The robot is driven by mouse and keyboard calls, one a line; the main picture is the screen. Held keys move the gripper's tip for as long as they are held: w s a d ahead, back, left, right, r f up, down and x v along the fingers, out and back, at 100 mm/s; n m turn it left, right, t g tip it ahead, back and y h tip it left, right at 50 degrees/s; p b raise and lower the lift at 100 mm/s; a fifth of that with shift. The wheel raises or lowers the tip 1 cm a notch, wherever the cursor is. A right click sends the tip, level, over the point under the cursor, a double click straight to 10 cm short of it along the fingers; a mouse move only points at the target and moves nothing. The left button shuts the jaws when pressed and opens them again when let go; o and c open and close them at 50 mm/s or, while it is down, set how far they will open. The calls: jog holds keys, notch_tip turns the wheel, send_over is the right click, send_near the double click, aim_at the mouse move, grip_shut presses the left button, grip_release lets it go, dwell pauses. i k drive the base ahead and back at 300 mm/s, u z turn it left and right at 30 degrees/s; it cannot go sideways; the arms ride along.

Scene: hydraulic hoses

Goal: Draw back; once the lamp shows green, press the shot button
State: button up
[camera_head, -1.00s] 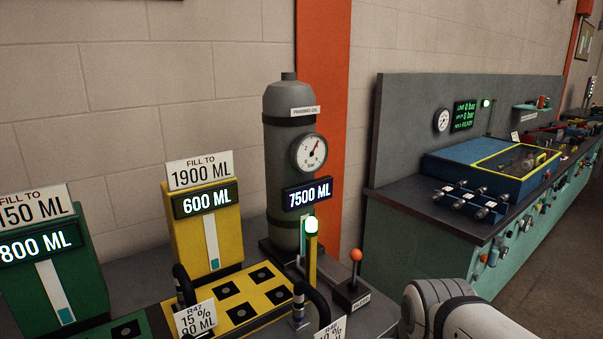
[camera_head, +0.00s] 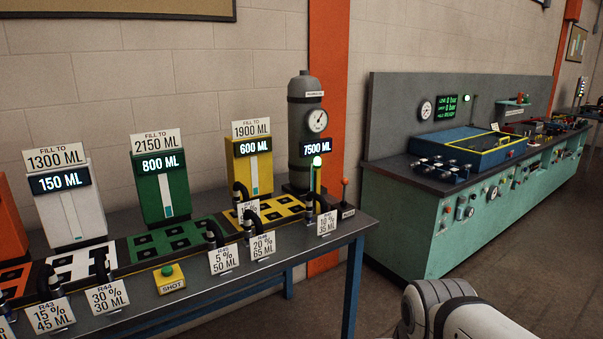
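The shot button (camera_head: 168,270) is a green cap on a yellow box at the front edge of the bench, with a yellow SHOT label below it. A small lamp (camera_head: 316,161) on a post in front of the grey cylinder glows pale green. Another small green light (camera_head: 466,98) is lit beside the display on the far bench. My arm enters at the bottom right, but my gripper is out of view, so its opening cannot be seen.
The bench (camera_head: 338,228) holds white, green and yellow tanks with lit ML displays, black hoses and tags along the front. A grey cylinder (camera_head: 305,130) and an orange-knobbed lever (camera_head: 345,183) stand at its right end. Dark floor lies open between this bench and the teal bench (camera_head: 415,225).

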aim_at(167, 270)
jog(key=z, duration=0.15)
jog(key=k, duration=0.4)
jog(key=u, duration=1.2)
jog(key=i, duration=1)
jog(key=u, duration=0.05)
